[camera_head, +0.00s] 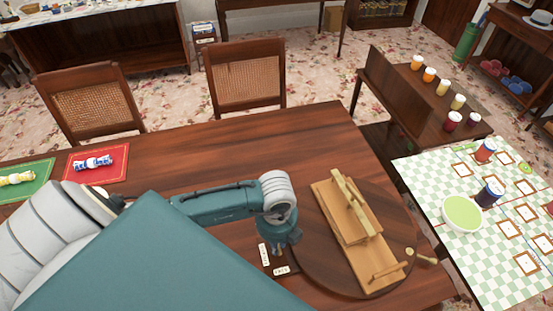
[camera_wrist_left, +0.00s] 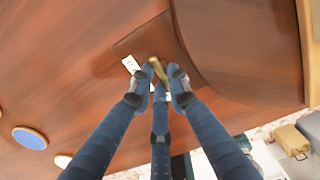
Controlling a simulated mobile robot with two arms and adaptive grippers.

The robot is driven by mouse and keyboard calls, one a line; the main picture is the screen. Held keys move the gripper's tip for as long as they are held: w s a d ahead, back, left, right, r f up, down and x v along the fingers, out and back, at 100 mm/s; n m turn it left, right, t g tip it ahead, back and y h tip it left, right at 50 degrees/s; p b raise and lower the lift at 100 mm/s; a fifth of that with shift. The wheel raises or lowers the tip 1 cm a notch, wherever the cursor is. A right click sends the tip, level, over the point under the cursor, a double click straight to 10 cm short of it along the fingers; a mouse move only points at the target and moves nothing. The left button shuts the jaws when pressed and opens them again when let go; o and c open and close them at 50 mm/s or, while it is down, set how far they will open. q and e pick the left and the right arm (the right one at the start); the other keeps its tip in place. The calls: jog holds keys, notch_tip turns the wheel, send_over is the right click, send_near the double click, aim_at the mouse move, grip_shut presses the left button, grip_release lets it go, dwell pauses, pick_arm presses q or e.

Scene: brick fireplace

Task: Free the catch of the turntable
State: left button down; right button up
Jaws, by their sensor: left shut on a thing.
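The turntable (camera_head: 318,258) is a dark round wooden disc on the brown table, and its edge also shows in the left wrist view (camera_wrist_left: 240,45). A light wooden stand with bars (camera_head: 345,222) lies across it. Beside its near-left edge is a small dark plate with white labels (camera_head: 281,270); one appears to read FREE. In the left wrist view a small brass catch lever (camera_wrist_left: 158,70) rises at this plate. My left gripper (camera_wrist_left: 158,82) is shut on the lever, its fingers hiding the lower part. My right gripper is not in view.
Two cane-backed chairs (camera_head: 245,75) stand at the table's far side. A red mat (camera_head: 97,175) and green mat with wrapped crackers lie left. A checked table (camera_head: 480,230) with a green bowl (camera_head: 463,213) and jars stands right. My left arm covers the table's front.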

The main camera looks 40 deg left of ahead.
pick_arm(q)
jog(key=shift+w+r, duration=0.1)
jog(key=shift+w, duration=0.05)
jog(key=c, duration=1.7)
grip_release()
jog(key=shift+o, duration=0.2)
notch_tip(320, 180, up, 12)
